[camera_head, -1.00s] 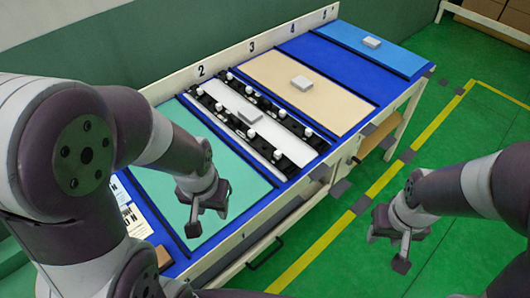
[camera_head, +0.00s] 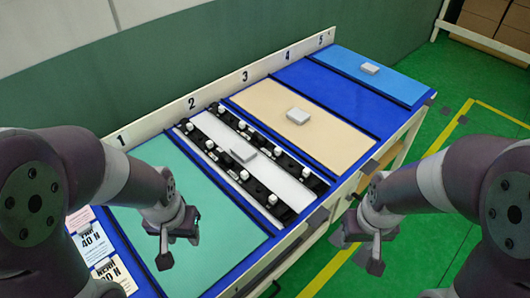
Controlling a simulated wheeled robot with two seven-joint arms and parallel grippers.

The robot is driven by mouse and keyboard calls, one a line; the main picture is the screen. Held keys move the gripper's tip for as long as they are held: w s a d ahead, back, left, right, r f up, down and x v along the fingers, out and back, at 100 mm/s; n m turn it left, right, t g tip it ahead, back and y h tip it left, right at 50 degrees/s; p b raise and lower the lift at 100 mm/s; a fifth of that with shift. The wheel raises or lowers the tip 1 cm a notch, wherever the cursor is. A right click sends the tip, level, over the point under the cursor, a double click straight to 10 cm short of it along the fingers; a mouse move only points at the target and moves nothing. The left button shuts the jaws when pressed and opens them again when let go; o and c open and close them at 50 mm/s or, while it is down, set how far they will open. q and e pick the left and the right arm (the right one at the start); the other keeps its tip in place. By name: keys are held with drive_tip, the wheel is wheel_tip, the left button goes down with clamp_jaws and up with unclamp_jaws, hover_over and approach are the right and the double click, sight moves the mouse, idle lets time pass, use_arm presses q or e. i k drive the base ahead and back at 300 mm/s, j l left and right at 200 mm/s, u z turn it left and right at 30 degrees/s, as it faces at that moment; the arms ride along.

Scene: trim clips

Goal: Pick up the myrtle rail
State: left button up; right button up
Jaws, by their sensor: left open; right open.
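Two dark rails with white round clips lie in section 2 of the blue bench: a left rail (camera_head: 257,188) and a right rail (camera_head: 267,143). A white strip with a grey block (camera_head: 243,150) lies between them. No colour or label shows which one is the myrtle rail. A teal-green panel (camera_head: 210,205) lies in section 1, left of the rails. My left gripper (camera_head: 168,246) is open and empty above this panel, apart from the rails. My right gripper (camera_head: 358,252) is open and empty, near the bench's front edge on the right, apart from the rails.
A beige panel with a white block (camera_head: 298,116) and a blue panel with a white block (camera_head: 370,68) lie further right. A pale back ledge (camera_head: 215,90) carries numbers. Printed cards (camera_head: 92,240) lie at the left end. Section 4 (camera_head: 318,88) is bare blue.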

sight(316, 186)
drive_tip(key=i+l+u, duration=0.1)
drive_tip(key=i+l, duration=0.15)
drive_tip(key=i+l+u, duration=0.1)
drive_tip(key=i+l, duration=0.2)
drive_tip(key=l, duration=0.15)
drive_tip(key=i+l, duration=0.25)
drive_tip(key=i+l+u, duration=0.15)
drive_tip(key=l, duration=0.35)
drive_tip(key=i+l+u, duration=0.1)
drive_tip(key=i+l, duration=0.2)
drive_tip(key=l, duration=0.1)
